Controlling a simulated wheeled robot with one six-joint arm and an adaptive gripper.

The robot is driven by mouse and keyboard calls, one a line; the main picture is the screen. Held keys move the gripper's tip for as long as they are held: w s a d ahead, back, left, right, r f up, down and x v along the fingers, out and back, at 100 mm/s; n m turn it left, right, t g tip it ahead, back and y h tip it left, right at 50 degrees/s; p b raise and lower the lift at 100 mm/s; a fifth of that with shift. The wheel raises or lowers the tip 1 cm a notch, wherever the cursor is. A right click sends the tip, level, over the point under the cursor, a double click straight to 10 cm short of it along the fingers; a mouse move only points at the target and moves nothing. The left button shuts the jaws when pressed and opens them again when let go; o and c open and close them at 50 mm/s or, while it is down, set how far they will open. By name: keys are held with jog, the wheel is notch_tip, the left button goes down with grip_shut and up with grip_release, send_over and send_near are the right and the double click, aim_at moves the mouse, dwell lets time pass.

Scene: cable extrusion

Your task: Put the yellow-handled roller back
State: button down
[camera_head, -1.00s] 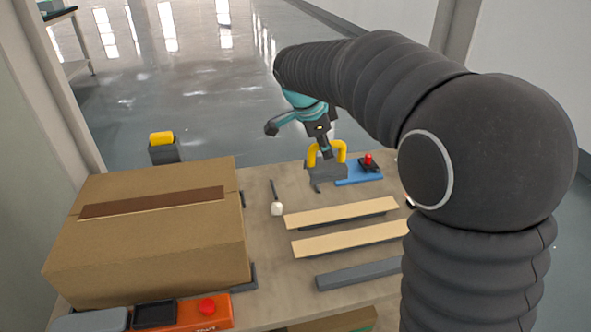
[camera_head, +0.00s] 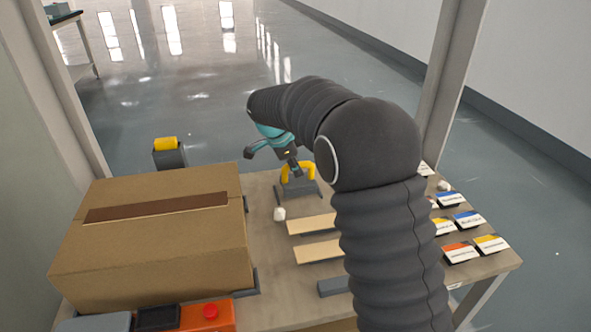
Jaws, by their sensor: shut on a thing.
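The yellow-handled roller (camera_head: 312,171) is at the far middle of the table, with a yellow arched handle over a dark grey body. My gripper (camera_head: 295,172) reaches down onto its handle and is shut on it. The fingertips are small and partly merge with the handle. I cannot tell whether the grey body touches the tabletop or hangs just above it. My dark arm hides the table area to the right of the roller.
A large cardboard box (camera_head: 150,245) fills the left side. A yellow-topped grey object (camera_head: 167,152) stands behind it. A white-ended tool (camera_head: 280,214) and pale strips (camera_head: 312,224) lie in front of the roller. Several coloured label cards (camera_head: 460,253) lie at right.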

jog(key=shift+f, duration=0.5)
jog(key=shift+f+b, duration=0.35)
jog(key=shift+b, duration=0.05)
jog(key=shift+f, duration=0.15)
jog(key=shift+s+f+b, duration=0.1)
jog(key=shift+f+b, duration=0.15)
jog(key=shift+b, duration=0.05)
jog(key=c, duration=1.1)
grip_release()
jog(key=shift+f, duration=0.15)
jog(key=shift+r, duration=0.25)
